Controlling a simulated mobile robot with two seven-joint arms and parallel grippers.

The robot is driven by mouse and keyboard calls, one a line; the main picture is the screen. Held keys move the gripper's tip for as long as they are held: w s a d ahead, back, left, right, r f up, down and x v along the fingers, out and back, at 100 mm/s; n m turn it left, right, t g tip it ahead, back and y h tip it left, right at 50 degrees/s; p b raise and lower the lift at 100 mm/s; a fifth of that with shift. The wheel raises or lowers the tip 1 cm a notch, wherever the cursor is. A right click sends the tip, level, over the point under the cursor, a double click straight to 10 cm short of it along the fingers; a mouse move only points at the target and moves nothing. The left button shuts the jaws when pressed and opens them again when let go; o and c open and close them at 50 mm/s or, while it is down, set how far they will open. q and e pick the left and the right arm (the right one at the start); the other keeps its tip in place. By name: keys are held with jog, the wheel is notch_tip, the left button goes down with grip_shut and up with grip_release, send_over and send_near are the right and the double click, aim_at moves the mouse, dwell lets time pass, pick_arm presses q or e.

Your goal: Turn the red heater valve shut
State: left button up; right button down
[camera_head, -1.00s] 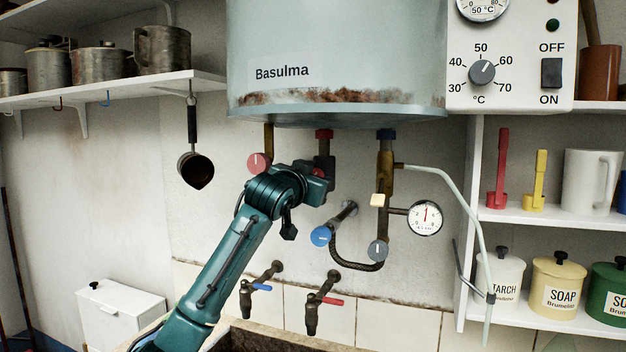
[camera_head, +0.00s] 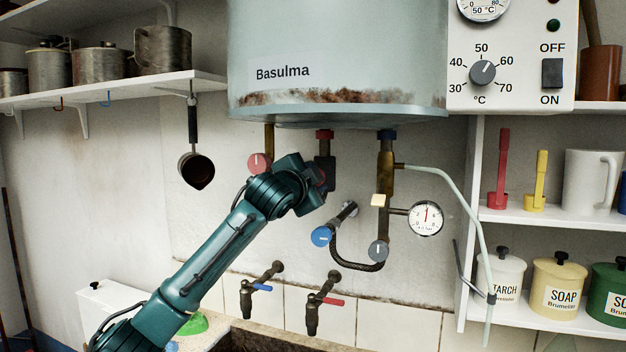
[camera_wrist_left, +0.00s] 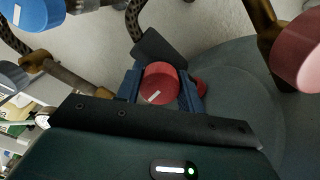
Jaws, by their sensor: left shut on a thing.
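A red round knob (camera_wrist_left: 160,84) with a white mark sits between the jaws of my left gripper (camera_wrist_left: 160,92) in the left wrist view. The jaws are shut on its sides, and its white mark lies slanted. In the head view my left gripper (camera_head: 318,178) is at the middle pipe under the boiler (camera_head: 340,60); the wrist hides most of this knob. A second, paler red knob (camera_head: 259,163) is on the pipe to the left, apart from the gripper; it also shows at the right of the left wrist view (camera_wrist_left: 300,55). My right gripper is out of view.
A blue knob (camera_head: 321,236), a grey knob (camera_head: 378,250) and a pressure gauge (camera_head: 425,217) are right of the wrist. Two taps with blue (camera_head: 262,287) and red (camera_head: 333,301) levers are below. A ladle (camera_head: 196,170) hangs at left. The wall between is bare.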

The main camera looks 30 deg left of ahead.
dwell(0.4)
pick_arm(q)
jog(key=o, duration=1)
jog(key=b+v, duration=0.4)
jog(key=v, duration=0.9)
jog(key=shift+s, duration=0.15)
